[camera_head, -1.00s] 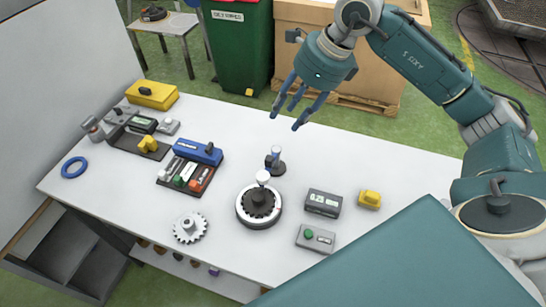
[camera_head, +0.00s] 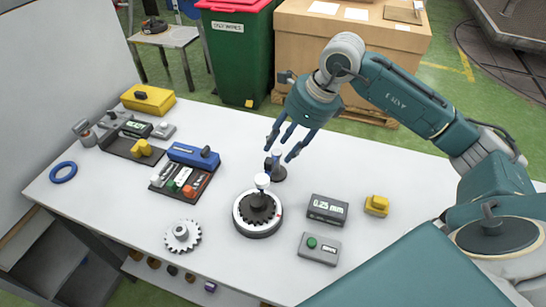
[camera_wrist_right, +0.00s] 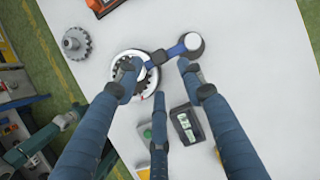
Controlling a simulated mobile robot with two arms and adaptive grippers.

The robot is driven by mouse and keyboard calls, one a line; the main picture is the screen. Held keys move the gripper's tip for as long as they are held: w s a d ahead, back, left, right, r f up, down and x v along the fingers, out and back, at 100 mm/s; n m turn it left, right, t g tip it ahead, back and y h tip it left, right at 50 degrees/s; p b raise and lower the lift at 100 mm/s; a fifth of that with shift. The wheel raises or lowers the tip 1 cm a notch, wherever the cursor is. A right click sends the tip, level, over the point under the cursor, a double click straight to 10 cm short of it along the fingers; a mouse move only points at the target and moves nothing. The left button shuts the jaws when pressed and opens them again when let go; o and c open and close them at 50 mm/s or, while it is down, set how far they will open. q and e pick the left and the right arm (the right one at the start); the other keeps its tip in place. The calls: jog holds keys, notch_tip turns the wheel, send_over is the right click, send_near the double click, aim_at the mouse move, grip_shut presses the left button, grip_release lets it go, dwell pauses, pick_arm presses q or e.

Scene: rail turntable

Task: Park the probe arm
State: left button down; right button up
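The probe arm (camera_wrist_right: 166,54) is a dark and blue bar. In the right wrist view it runs from a round post (camera_wrist_right: 191,46) to the rim of the round turntable (camera_wrist_right: 130,76), its tip touching or just over it. In the head view the post (camera_head: 278,172) stands behind the turntable (camera_head: 257,222), which bears a dark gear and a white-topped knob (camera_head: 262,181). My right gripper (camera_head: 279,152) is open with spread fingers above the post, partly hiding the probe arm. In the wrist view its fingers (camera_wrist_right: 157,78) surround empty space over the probe arm and turntable.
A 0.25 mm display (camera_head: 327,209), a grey box with a green button (camera_head: 319,249) and a yellow block (camera_head: 376,205) lie right of the turntable. A loose gear (camera_head: 182,236), a blue case (camera_head: 194,154) and a blue ring (camera_head: 63,172) lie left. The front-right table is clear.

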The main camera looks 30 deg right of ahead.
aim_at(272, 161)
jog(key=p+x, duration=0.1)
jog(key=x, duration=0.5)
jog(key=shift+w+a+f+p, duration=0.1)
jog(key=shift+f+p, duration=0.25)
jog(key=shift+f, duration=0.05)
jog(key=shift+r, duration=0.1)
grip_shut()
